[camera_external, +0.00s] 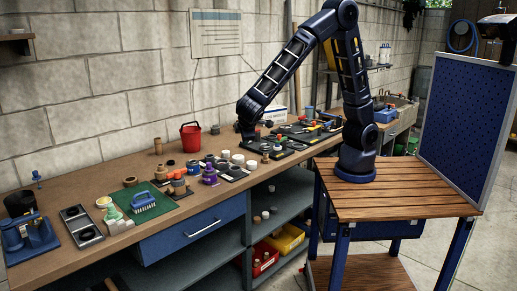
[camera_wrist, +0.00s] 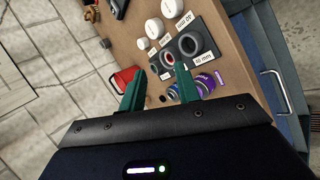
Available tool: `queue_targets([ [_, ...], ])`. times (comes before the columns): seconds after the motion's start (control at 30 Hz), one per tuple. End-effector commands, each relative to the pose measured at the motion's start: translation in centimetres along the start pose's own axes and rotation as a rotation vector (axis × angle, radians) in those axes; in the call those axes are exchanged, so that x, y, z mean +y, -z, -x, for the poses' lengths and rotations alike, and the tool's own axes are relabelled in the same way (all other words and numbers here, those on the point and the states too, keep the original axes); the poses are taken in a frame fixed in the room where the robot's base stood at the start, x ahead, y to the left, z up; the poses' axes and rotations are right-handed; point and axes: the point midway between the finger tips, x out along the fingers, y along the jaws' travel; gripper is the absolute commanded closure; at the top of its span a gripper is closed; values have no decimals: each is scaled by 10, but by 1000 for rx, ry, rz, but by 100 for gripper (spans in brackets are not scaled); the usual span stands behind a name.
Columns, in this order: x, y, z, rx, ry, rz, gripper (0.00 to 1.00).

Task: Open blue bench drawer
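The blue bench drawer (camera_external: 194,238) is set under the front edge of the wooden bench, and its front looks flush with the bench. A pale bar handle (camera_external: 204,229) crosses its front. In the wrist view the blue drawer front (camera_wrist: 292,128) and its handle (camera_wrist: 279,91) lie at the right, outside the fingers. My gripper (camera_external: 248,137) hangs over the bench top, behind and to the right of the drawer. In the wrist view my gripper's two green fingers (camera_wrist: 159,95) are apart with nothing held between them.
The bench top (camera_external: 95,262) carries a red bucket (camera_external: 191,137), a green mat (camera_external: 141,209) with a blue brush, and several jars and lids. Open shelves (camera_external: 283,203) are right of the drawer. A slatted wooden table (camera_external: 415,200) stands at the right. Floor shows between them.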

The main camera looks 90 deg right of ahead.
Motion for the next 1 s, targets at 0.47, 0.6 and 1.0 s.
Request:
queue_targets([
  [0.47,-133,83,-13,129,-274,102,67],
  [0.6,-178,100,-18,188,-348,128,67],
  [1.0,-317,130,-37,401,-528,199,67],
])
